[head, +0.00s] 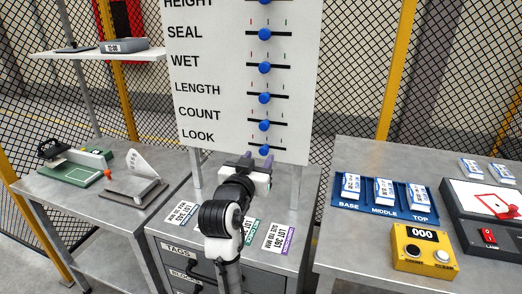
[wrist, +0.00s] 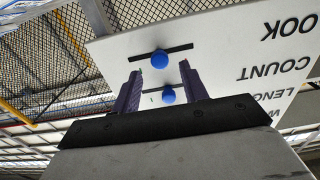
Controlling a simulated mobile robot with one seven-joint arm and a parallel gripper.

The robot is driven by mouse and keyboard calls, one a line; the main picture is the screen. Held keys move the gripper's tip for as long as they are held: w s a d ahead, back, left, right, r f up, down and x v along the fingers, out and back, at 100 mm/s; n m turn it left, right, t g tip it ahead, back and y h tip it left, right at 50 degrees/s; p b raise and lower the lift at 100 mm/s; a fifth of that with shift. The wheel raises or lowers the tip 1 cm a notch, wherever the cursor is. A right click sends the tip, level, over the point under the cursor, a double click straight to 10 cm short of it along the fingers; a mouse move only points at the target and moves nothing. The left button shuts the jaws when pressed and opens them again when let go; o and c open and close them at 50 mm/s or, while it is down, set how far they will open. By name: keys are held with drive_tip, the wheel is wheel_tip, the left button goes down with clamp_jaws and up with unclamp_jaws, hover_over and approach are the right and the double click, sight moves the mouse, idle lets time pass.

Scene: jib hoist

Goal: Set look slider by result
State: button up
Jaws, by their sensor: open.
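The LOOK slider's blue knob (head: 264,150) sits near the middle of its black slot, on the lowest row of the white board (head: 215,100). My gripper (head: 257,159) is open and empty just below and in front of this row. In the wrist view, which is upside down, the LOOK knob (wrist: 160,58) appears between and just beyond the two fingertips. The COUNT knob (wrist: 168,95) shows farther back between the fingers. I see no contact, and the exact gap to the knob cannot be told.
The COUNT knob (head: 264,126) is close above. Lot cards, including a purple-edged one (head: 279,238), lie on the cabinet top below. At right are a blue tray (head: 378,212) with several white boxes, a yellow counter reading 000 (head: 424,250) and a lamp panel (head: 487,210).

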sight(263, 151)
drive_tip(key=shift+x, duration=1.6)
clamp_jaws()
